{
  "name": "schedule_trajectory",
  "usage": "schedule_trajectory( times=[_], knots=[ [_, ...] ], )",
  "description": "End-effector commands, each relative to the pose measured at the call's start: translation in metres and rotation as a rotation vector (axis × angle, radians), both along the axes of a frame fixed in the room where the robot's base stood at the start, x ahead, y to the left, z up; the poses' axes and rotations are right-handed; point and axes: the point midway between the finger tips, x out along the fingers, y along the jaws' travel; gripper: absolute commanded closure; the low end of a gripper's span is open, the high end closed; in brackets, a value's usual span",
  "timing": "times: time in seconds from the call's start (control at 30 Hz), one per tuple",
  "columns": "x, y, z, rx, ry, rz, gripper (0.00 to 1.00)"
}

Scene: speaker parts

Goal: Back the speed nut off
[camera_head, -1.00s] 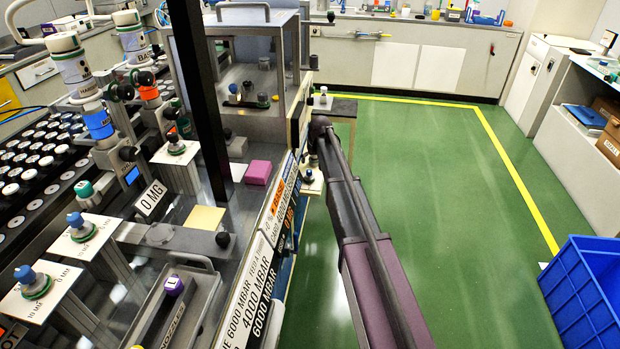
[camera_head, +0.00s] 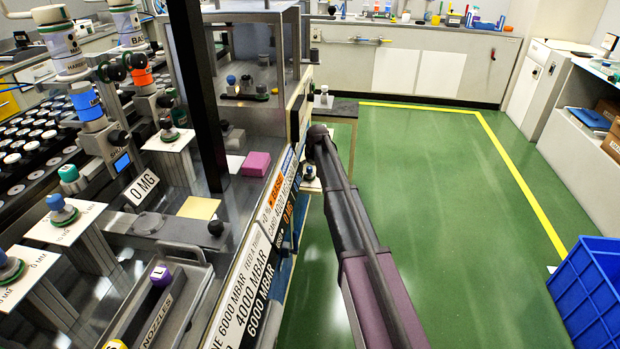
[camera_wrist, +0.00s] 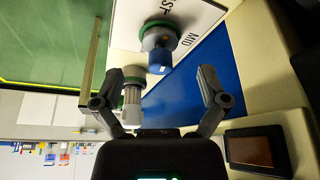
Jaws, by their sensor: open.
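My gripper (camera_wrist: 157,88) is open in the wrist view, its two fingers spread wide with nothing held between them. A blue-tipped knob on a green-ringed base (camera_wrist: 160,45) stands on a white plate beyond the fingertips. I cannot tell which of these, if either, is the speed nut. In the head view my gripper is hidden and only my arm shows along the bench's right side.
The white plate (camera_wrist: 195,18) carries printed letters, and a blue surface (camera_wrist: 200,70) lies below it. The bench (camera_head: 190,230) holds several knobs on white blocks, a pink block (camera_head: 255,164) and a nozzle tray (camera_head: 192,262). A blue crate (camera_head: 590,285) stands right. Green floor is clear.

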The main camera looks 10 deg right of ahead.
Motion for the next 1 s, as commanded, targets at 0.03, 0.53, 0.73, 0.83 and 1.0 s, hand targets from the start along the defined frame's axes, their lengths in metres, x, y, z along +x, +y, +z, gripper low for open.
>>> schedule_trajectory(
  times=[0.03, 0.53, 0.73, 0.83, 1.0],
  knots=[
    [0.003, 0.0, -0.008, 0.0, 0.0, 0.0, 0.07],
    [0.015, 0.002, -0.038, 0.0, 0.0, 0.0, 0.07],
    [0.016, 0.002, -0.04, 0.0, 0.0, 0.0, 0.07],
    [0.016, 0.002, -0.04, 0.0, 0.0, 0.0, 0.07],
    [0.016, 0.002, -0.04, 0.0, 0.0, -0.001, 0.07]
  ],
)
